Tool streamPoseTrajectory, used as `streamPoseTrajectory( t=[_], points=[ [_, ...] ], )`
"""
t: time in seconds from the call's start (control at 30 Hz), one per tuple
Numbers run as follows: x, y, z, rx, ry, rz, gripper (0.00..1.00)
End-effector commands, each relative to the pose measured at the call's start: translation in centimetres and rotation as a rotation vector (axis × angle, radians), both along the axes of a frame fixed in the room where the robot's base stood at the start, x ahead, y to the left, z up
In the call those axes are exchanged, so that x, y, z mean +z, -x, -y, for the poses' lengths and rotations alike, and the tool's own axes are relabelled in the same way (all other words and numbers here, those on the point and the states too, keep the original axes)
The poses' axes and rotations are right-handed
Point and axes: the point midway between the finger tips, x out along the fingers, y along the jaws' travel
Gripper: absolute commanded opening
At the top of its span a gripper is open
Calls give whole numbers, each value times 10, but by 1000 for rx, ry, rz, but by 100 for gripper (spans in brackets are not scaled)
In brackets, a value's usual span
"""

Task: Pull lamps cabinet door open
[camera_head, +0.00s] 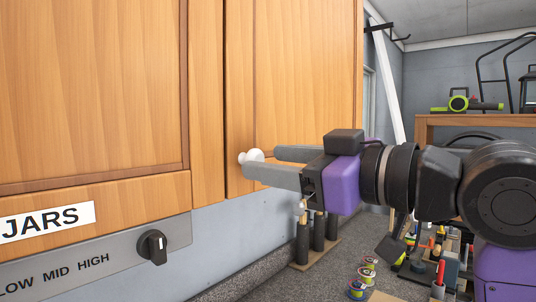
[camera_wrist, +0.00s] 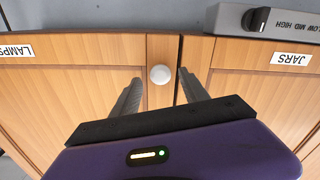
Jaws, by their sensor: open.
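The lamps cabinet door (camera_head: 305,75) is the right-hand wooden door in the head view and looks shut. In the wrist view, its LAMPS label (camera_wrist: 17,51) is at the left and partly cut off. A white round knob (camera_head: 252,156) sits near the door's lower edge, beside the seam with the jars door. The knob also shows in the wrist view (camera_wrist: 160,74). My gripper (camera_head: 262,162) is open at the knob. In the wrist view its fingers stand on either side of the knob, with gaps visible between.
The jars door (camera_head: 90,90) is left of the lamps door, with a grey panel and black dial (camera_head: 152,246) below. Bottles (camera_head: 303,240) stand under the cabinet. Tape rolls (camera_head: 357,288) and tools lie on the floor. A wooden bench (camera_head: 470,120) stands at right.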

Motion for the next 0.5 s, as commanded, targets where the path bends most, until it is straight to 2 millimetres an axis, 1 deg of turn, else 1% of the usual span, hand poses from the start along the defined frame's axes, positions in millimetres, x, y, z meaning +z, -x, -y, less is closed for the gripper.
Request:
streamPoseTrajectory(
  t=[0.03,0.17,0.47,0.5],
  points=[
    [1,-4,-5,2,0,-2,53],
    [0,-10,-11,0,0,0,53],
    [0,-12,-12,-1,0,2,53],
    [0,-12,-12,-1,0,2,47]
  ],
)
